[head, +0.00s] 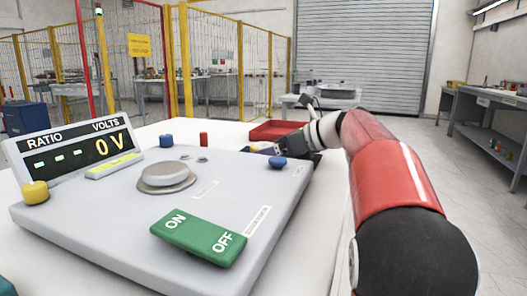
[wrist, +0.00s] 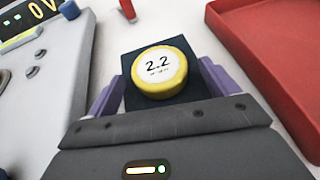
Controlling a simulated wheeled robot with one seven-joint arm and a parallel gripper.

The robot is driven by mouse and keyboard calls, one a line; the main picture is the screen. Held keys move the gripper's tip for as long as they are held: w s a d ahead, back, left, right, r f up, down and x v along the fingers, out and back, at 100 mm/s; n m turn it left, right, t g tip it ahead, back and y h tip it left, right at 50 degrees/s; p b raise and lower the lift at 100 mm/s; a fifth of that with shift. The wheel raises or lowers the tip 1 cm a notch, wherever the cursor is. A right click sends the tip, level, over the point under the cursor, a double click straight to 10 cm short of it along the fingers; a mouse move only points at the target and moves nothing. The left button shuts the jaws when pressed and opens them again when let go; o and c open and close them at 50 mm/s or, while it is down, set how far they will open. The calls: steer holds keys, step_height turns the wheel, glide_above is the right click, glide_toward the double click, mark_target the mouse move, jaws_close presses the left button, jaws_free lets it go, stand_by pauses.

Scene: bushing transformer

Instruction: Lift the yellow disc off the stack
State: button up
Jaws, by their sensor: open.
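The yellow disc (wrist: 159,73), with a white face marked "2.2", lies on a dark square block (wrist: 135,60) in the wrist view. Whether more pieces lie under it is hidden. My gripper (wrist: 160,72) is open, with one purple finger left of the block and one right of it. The disc is between the fingers; I cannot tell whether they touch the block.
A red tray (wrist: 275,60) is close on the right, also seen in the head view (head: 275,130). The grey test panel (head: 110,205) stands close on the left, with a blue knob (head: 277,163) and a red post (head: 203,139) near its far side. White table shows between panel and tray.

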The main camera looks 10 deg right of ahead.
steer(key=c, duration=1.3)
steer(key=shift+o, duration=0.2)
